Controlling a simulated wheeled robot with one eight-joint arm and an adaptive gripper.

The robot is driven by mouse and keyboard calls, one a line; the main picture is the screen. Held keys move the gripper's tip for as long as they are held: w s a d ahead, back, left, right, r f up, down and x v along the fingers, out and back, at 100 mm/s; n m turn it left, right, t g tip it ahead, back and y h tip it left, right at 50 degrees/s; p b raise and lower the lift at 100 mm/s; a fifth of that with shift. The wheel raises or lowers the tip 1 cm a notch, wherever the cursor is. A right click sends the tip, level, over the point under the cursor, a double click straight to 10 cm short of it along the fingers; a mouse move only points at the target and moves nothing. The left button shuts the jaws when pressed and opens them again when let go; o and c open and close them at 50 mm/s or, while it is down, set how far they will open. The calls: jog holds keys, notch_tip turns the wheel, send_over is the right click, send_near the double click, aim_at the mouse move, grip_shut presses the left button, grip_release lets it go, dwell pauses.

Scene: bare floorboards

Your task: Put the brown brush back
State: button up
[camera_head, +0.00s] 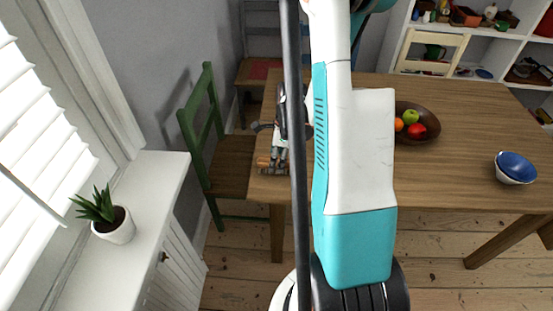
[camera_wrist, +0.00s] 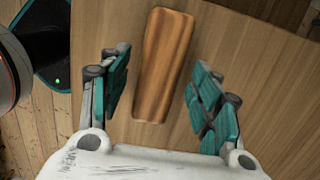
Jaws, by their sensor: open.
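The brown brush (camera_wrist: 163,65) shows in the wrist view as a long wooden block lying flat on the wooden table (camera_wrist: 262,70). Its bristles cannot be seen from above. My gripper (camera_wrist: 162,98) is open, with one teal-padded finger on each side of the brush and a gap on both sides. In the head view my gripper (camera_head: 276,158) is over the table's near left corner, and a small part of the brush (camera_head: 263,162) shows beside it. My arm hides part of the table.
A brown bowl of fruit (camera_head: 428,121) and a blue-and-white bowl (camera_head: 514,168) stand on the table. A green chair (camera_head: 209,128) is at its left. A potted plant (camera_head: 112,222) stands on the white sill (camera_head: 160,185). White shelves (camera_head: 493,32) stand behind.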

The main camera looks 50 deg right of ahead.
notch_tip(320, 180, up, 10)
jog(key=s+d+p, duration=0.1)
jog(key=p, duration=0.2)
dwell(0.5)
